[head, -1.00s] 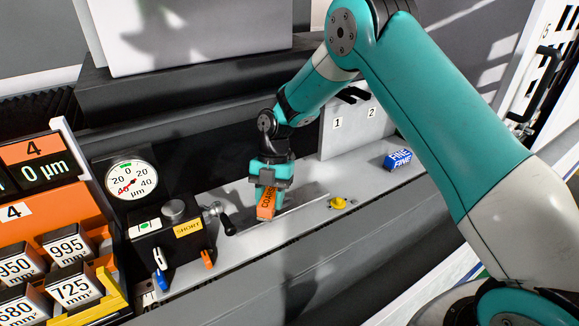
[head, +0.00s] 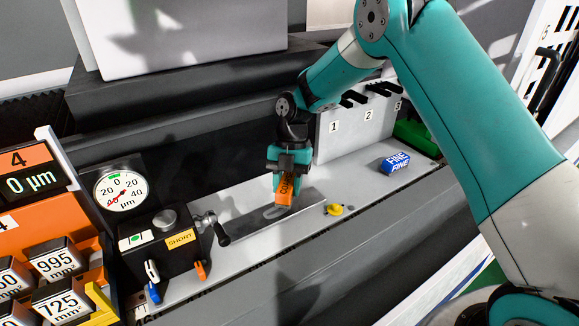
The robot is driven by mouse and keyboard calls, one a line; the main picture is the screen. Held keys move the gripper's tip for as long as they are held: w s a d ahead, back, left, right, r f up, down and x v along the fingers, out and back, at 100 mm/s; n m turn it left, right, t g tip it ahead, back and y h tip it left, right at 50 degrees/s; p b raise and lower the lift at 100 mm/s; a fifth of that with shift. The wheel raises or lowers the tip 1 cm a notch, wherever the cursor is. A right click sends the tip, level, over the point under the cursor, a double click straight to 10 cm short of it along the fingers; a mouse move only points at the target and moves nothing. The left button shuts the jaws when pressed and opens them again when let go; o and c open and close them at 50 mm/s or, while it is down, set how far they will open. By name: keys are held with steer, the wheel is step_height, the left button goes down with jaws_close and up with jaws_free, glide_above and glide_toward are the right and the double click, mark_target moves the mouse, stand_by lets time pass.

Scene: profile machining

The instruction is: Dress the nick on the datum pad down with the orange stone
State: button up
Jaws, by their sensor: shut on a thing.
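The orange stone (head: 285,191), with black lettering that reads as COARSE only in part, is held upright with a slight tilt in my gripper (head: 286,174). My gripper is shut on its upper part. The stone's lower end is over the long grey metal strip (head: 250,228) on the ledge, beside a darker oval mark (head: 276,212). I cannot tell if the stone touches the surface. I cannot make out the nick itself. A blue stone marked FINE (head: 394,163) lies on the ledge to the right.
A yellow knob (head: 335,210) sits right of the strip. A black box marked SHORT (head: 160,245), with a crank (head: 222,235), and a round dial (head: 121,192) stand left. Clear ledge lies between the knob and the blue stone.

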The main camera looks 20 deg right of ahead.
mark_target(286, 184)
steer(key=shift+r+p, duration=0.9)
steer(key=shift+r, duration=1.1)
